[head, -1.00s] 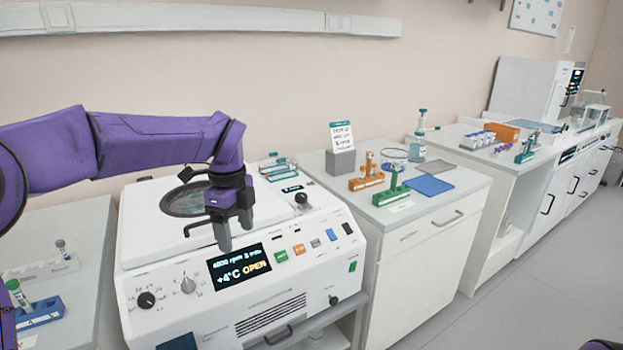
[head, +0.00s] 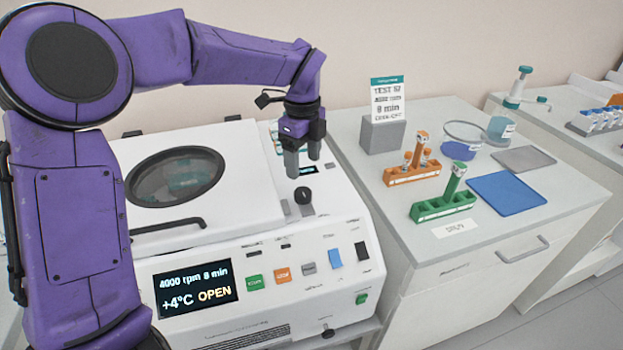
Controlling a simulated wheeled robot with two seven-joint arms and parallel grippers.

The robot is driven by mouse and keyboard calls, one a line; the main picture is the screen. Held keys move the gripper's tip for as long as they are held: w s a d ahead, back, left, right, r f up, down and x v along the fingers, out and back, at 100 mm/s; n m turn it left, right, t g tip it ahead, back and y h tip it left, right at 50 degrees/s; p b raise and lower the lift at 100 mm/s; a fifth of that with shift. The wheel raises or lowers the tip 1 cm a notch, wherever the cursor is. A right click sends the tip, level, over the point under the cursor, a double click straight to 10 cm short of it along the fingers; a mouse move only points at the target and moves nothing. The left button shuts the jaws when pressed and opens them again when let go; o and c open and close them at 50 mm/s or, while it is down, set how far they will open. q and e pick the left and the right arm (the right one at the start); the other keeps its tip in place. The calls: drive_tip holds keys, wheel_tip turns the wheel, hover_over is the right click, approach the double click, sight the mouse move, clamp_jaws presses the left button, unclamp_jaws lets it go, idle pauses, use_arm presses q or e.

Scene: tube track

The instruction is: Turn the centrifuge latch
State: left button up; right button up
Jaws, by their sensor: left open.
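The white centrifuge (head: 240,245) stands in front of me, with a round window (head: 176,177) in its lid. Its display (head: 196,289) reads 4000 rpm, 8 min, +4°C, OPEN. A black latch knob (head: 304,196) sits on the top, right of the lid. My left gripper (head: 302,165) points down just above and behind the knob in the picture, open and empty. Its fingers appear apart from the knob. My right gripper is not in view.
On the bench to the right stand an orange tube rack (head: 412,173), a green tube rack (head: 443,207), a blue mat (head: 507,193), a grey mat (head: 524,159) and a sign (head: 388,100) on a grey block. A black lid handle (head: 170,225) lies along the lid's front.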

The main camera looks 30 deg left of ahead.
sight(303, 192)
use_arm(q)
drive_tip(key=f, duration=0.1)
drive_tip(key=s+f, duration=0.1)
drive_tip(key=f, duration=0.1)
drive_tip(key=shift+s+f+p, duration=0.15)
drive_tip(key=shift+f+p, duration=0.1)
drive_tip(key=shift+p, duration=0.05)
drive_tip(key=f, duration=0.2)
drive_tip(key=w+f, duration=0.1)
drive_tip(key=f, duration=0.1)
drive_tip(key=shift+f, duration=0.35)
drive_tip(key=shift+s+r, duration=0.1)
drive_tip(key=shift+s, duration=0.1)
drive_tip(key=shift+w, duration=0.1)
drive_tip(key=c, duration=1.1)
